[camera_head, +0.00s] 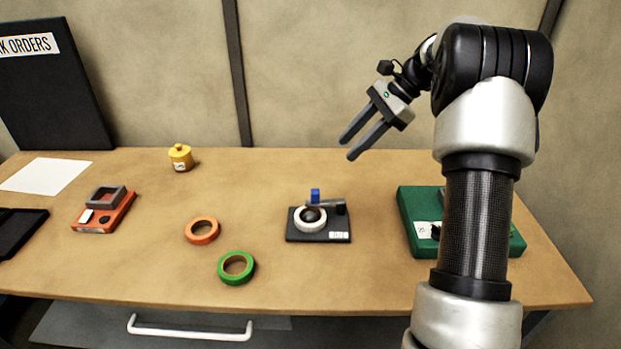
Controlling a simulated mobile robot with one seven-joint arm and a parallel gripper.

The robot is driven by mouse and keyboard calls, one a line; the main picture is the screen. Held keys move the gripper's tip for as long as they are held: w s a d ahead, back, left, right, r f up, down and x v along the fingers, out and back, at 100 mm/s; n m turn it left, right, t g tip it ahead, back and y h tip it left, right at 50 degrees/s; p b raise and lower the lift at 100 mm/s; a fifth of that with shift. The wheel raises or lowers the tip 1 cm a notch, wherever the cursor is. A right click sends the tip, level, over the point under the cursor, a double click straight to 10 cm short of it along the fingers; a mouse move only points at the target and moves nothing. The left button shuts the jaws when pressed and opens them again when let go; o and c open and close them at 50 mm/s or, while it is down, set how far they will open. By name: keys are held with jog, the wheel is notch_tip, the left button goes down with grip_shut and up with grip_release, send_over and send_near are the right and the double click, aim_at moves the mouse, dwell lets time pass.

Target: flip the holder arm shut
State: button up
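A small black fixture (318,236) sits on the table near the middle, with a white ring (300,222) and a dark round part inside it. A grey arm (327,204) with a blue tab (315,195) reaches left from a dark post at the fixture's right side; this looks like the holder arm. I cannot tell whether it rests on the ring or stands above it. My gripper (348,148) is open and empty, in the air above and behind the fixture, its two fingers apart and pointing down-left.
An orange device with a grey frame (97,219) lies at left. Orange (190,233) and green (224,271) rings lie left of the fixture. A green box (412,207) at right is partly hidden by my arm.

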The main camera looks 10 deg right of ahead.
aim_at(317, 191)
jog(key=w+d+f+m+y, duration=0.1)
jog(key=w+d+f+m, duration=0.1)
jog(key=w+d+f, duration=0.3)
jog(key=x, duration=0.6)
jog(key=s+b+x, duration=0.1)
jog(key=x, duration=0.5)
jog(key=s+b+x, duration=0.1)
jog(key=x, duration=0.5)
jog(key=shift+a+r, duration=0.15)
jog(key=shift+a, duration=0.35)
grip_shut()
